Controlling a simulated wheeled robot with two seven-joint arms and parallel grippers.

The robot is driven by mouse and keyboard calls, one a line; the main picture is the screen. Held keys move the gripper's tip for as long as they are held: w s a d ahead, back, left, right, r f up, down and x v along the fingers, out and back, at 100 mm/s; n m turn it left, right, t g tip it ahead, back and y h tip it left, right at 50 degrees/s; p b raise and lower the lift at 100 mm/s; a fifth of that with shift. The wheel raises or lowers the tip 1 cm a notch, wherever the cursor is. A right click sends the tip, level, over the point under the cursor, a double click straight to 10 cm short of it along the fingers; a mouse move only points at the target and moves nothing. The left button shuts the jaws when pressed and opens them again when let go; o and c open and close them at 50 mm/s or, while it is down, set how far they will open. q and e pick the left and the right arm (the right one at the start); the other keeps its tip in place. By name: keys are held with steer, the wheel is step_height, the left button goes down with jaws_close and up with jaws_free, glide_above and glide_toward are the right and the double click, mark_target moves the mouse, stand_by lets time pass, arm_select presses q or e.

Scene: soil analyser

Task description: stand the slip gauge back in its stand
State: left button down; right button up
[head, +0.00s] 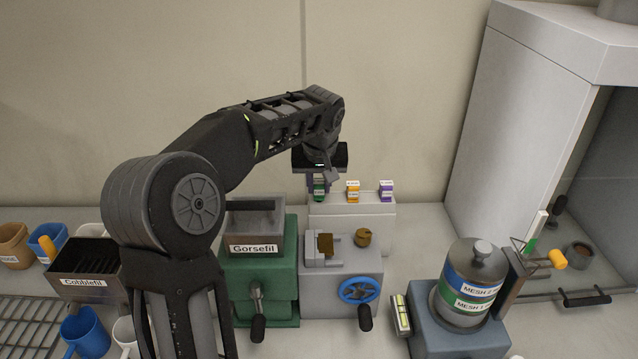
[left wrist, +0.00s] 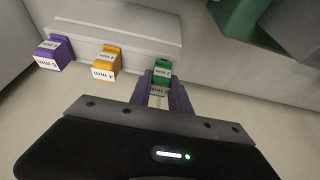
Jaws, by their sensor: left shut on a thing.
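The green slip gauge (head: 319,196) is between the fingers of my left gripper (head: 319,184), at the left end of the pale stand (head: 352,222) by the back wall. My left gripper is shut on it from above. In the left wrist view the green gauge (left wrist: 161,72) shows between the purple fingers (left wrist: 160,98), in line with the stand (left wrist: 120,40). I cannot tell whether its foot is seated in a slot. An orange gauge (head: 353,191) and a purple gauge (head: 387,191) stand upright in the stand. My right gripper is out of view.
A green machine labelled Gorsefil (head: 262,285) and a grey machine with a blue handwheel (head: 340,275) stand before the stand. A sieve pot (head: 470,280) is at right, near a hood (head: 530,110). Mugs and a Cobblefil box (head: 85,280) are at left.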

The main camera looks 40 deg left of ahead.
arm_select(q)
steer(key=shift+f, duration=0.4)
steer(key=c, duration=1.1)
jaws_free()
steer(key=shift+c, duration=0.2)
steer(key=shift+r, duration=0.1)
steer(key=b+v, duration=0.1)
steer(key=v, duration=0.6)
steer(key=shift+r, duration=0.3)
steer(key=shift+s+d, duration=0.1)
steer(key=shift+s, duration=0.1)
